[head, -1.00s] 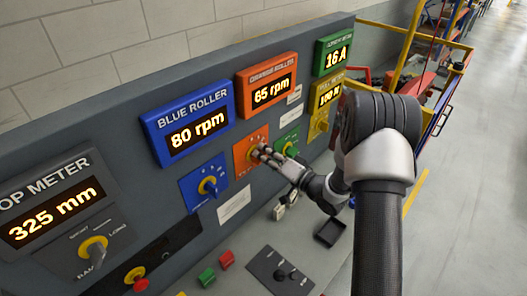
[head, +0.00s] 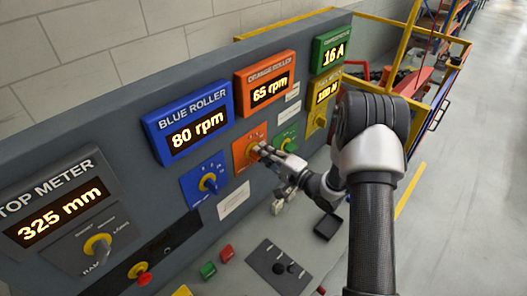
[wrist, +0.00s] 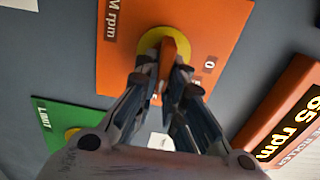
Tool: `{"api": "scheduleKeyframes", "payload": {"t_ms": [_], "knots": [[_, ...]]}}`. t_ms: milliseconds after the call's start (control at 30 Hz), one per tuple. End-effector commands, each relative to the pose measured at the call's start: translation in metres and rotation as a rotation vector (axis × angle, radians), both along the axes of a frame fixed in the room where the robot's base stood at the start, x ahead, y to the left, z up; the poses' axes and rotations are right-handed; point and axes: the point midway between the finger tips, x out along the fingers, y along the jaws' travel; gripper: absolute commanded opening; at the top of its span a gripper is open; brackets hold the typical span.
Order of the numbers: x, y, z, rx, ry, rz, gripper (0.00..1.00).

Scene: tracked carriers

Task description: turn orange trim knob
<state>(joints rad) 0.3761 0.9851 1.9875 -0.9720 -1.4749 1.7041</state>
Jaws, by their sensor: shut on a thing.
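The orange trim knob is an orange lever on a yellow disc, on an orange panel (head: 240,154). In the wrist view the knob (wrist: 169,47) is near the top middle, on the same orange panel (wrist: 222,30). My gripper (wrist: 167,76) has its two fingers closed on either side of the orange lever, gripping it. In the head view my gripper (head: 262,148) reaches the panel from the right and hides most of the knob. The orange roller display (head: 265,87) above reads 65 rpm.
A blue knob (head: 208,183) is left of the orange panel and a green panel (head: 288,138) is close on its right. The blue roller display (head: 194,126) reads 80 rpm. Red (head: 227,252) and green (head: 208,270) buttons stand on the desk below.

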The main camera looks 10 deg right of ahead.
Motion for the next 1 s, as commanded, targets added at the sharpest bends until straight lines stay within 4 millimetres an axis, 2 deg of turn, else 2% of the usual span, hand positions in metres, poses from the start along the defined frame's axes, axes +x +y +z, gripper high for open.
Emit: {"api": "scheduleKeyframes", "payload": {"t_ms": [400, 433, 700, 1000], "knots": [[0.0001, -0.0001, -0.0002, 0.006, 0.004, -0.001, 0.0], [0.0, -0.0001, -0.0003, 0.006, 0.004, -0.001, 0.11], [0.0, 0.0, -0.0002, 0.005, 0.003, 0.0, 0.29], [-0.0001, -0.0002, -0.0002, 0.005, 0.003, 0.0, 0.3]]}}
